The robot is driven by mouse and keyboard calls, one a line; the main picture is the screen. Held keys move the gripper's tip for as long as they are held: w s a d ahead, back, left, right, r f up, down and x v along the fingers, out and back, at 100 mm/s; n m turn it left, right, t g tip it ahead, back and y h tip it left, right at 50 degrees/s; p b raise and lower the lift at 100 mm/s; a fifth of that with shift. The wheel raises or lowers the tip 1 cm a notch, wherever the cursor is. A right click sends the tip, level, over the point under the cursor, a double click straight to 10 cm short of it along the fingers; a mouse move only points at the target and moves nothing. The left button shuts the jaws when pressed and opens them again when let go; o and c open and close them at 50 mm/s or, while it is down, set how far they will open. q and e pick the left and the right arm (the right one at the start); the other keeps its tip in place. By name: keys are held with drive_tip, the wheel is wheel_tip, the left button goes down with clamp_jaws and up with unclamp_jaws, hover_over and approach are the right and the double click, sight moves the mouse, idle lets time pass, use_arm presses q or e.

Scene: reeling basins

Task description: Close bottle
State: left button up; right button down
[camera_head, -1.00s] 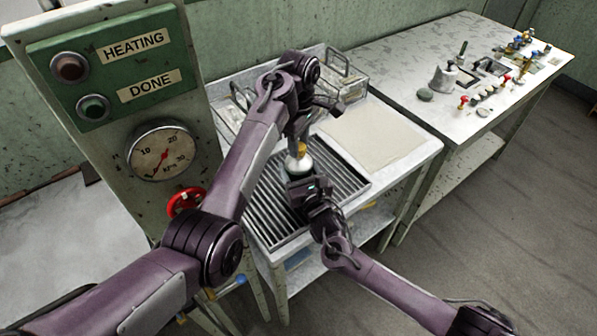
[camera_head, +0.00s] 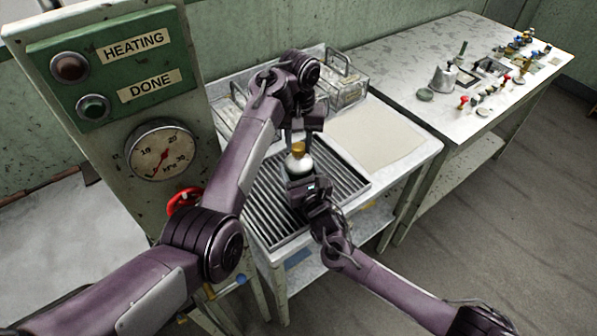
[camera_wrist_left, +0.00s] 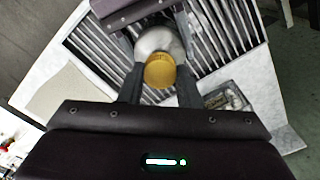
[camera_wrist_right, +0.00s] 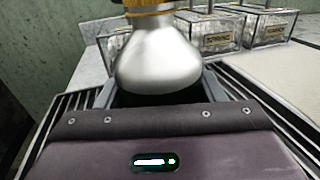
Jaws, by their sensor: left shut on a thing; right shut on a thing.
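My right gripper (camera_wrist_right: 158,92) is shut on the bottle's lower body, coming from the front. The cap sits on the bottle's neck; how tight it is cannot be told. My left gripper (camera_wrist_left: 160,78) points down from above, with its fingers on either side of the cap (camera_wrist_left: 160,72), shut on it. In the right wrist view the bottle (camera_wrist_right: 157,60) fills the middle, with only the lower edge of the cap showing.
Clear boxes (camera_head: 345,88) stand at the back of the rack table. A pale flat sheet (camera_head: 375,135) lies right of the rack. A panel with a gauge (camera_head: 160,149) and a red valve wheel (camera_head: 185,201) stands left. A second table (camera_head: 470,55) at right holds small items.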

use_arm(q)
drive_tip(key=o, duration=1.1)
drive_tip(key=shift+r, duration=2.25)
drive_tip(key=shift+c, duration=0.4)
drive_tip(key=n, duration=0.1)
drive_tip(key=r+n, duration=0.1)
drive_tip(key=n, duration=0.1)
drive_tip(key=shift+w+r+n, duration=0.1)
drive_tip(key=shift+r+n, duration=0.2)
drive_tip(key=n, duration=0.1)
drive_tip(key=r+n, duration=0.1)
drive_tip(key=n, duration=0.1)
drive_tip(key=r+n, duration=0.1)
drive_tip(key=n, duration=0.1)
drive_tip(key=shift+f, duration=0.15)
